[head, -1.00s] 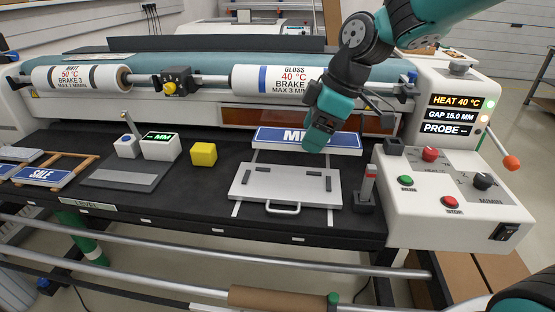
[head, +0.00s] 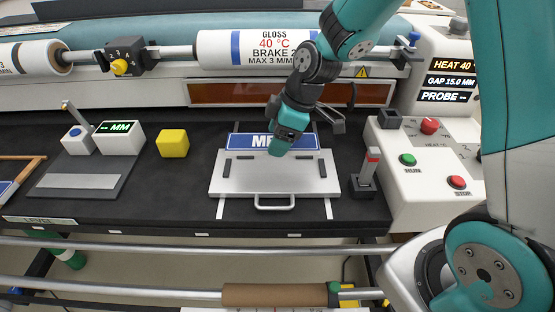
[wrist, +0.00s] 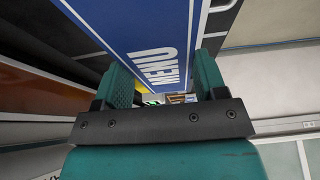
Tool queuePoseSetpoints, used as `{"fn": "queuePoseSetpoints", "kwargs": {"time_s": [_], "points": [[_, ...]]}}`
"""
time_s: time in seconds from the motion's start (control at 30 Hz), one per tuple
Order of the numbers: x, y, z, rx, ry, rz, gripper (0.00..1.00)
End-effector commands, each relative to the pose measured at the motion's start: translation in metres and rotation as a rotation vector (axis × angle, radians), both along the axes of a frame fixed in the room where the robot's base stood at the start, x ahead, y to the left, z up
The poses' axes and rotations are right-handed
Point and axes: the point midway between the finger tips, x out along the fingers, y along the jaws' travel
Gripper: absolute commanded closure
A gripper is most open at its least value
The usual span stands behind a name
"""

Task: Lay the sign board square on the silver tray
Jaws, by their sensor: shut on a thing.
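The blue sign board (head: 240,141), lettered MENU, shows at the far edge of the silver tray (head: 275,184) in the head view. My gripper (head: 279,148) is shut on it and hides part of its lettering. In the wrist view the board (wrist: 140,25) stands between the two fingers (wrist: 165,90). The tray is a flat plate with dark bars near its corners and a handle at the front. Its middle is bare. I cannot tell whether the board touches the tray or hangs above it.
A post with a red-marked top (head: 368,168) stands close right of the tray. A yellow block (head: 173,143) and a gap readout (head: 119,137) stand to the left. The control box (head: 425,165) is at the right. The roller (head: 258,50) runs behind.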

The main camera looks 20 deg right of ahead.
Motion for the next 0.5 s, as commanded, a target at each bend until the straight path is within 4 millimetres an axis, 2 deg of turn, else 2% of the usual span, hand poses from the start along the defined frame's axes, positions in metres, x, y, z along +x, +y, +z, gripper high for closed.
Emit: {"fn": "queuePoseSetpoints", "kwargs": {"time_s": [0.03, 0.1, 0.27, 0.5], "points": [[-0.001, 0.0, -0.012, 0.0, 0.005, 0.001, 0.6], [0.0, 0.0, -0.024, -0.001, 0.003, 0.0, 0.6], [0.0, 0.0, -0.039, 0.0, 0.0, 0.001, 0.6], [0.0, 0.0, -0.071, -0.001, 0.001, 0.0, 0.6]]}}
